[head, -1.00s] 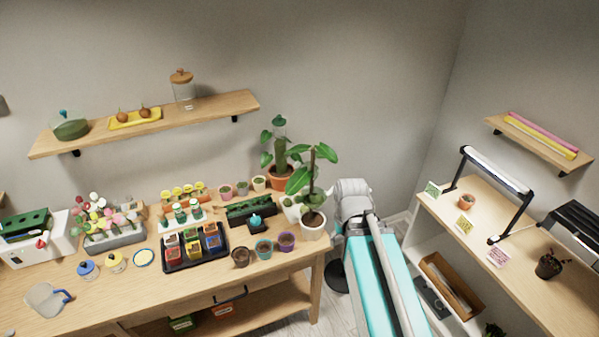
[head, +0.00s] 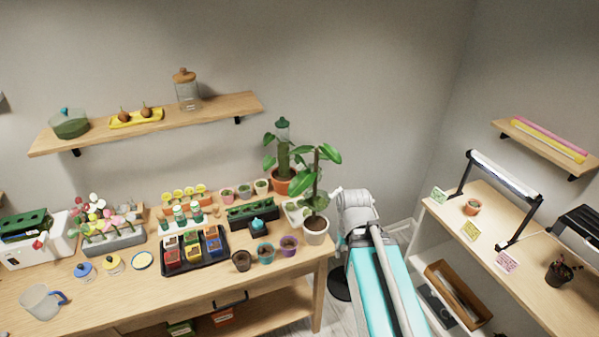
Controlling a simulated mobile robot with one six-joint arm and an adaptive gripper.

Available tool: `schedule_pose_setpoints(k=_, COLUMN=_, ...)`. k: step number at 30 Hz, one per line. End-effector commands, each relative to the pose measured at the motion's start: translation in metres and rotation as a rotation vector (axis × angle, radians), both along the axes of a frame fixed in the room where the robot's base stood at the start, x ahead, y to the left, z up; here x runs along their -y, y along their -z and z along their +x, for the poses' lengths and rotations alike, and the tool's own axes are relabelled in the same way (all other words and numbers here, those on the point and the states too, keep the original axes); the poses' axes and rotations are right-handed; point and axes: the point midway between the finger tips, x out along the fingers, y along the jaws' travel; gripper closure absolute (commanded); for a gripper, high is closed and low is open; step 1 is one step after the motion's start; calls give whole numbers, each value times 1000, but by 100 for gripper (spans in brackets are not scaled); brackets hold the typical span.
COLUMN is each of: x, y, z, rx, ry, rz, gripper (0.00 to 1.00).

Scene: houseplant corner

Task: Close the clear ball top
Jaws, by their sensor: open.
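A clear rounded vessel (head: 71,124) with green inside and a blue knob on top stands at the left end of the wall shelf. It is the likeliest match for the clear ball top, but it is small here, and I cannot tell whether its top is open or seated. My turquoise and grey arm rises at the lower middle, right of the long table. My gripper does not show, and nothing of mine is near the vessel.
The wall shelf (head: 215,107) also holds a yellow tray (head: 137,117) with two brown round things and a corked jar (head: 188,92). The long table (head: 110,300) below is crowded with pots. A tall leafy plant (head: 316,185) stands close beside my arm.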

Motion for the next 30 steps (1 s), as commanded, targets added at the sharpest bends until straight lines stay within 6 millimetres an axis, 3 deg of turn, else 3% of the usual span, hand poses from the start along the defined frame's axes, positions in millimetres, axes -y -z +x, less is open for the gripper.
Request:
schedule_pose_setpoints(k=1, x=0, y=19, z=0, rx=0, ry=0, rz=0, gripper=51)
schedule_pose_setpoints(k=3, x=0, y=33, z=0, rx=0, ry=0, rz=0, gripper=51)
schedule_pose_setpoints(k=18, x=0, y=122, z=0, rx=0, ry=-1, rz=0, gripper=51)
schedule_pose_setpoints(k=24, x=0, y=138, z=0, rx=0, ry=-1, rz=0, gripper=51)
schedule_pose_setpoints(k=30, x=0, y=140, z=0, rx=0, ry=-1, rz=0, gripper=51)
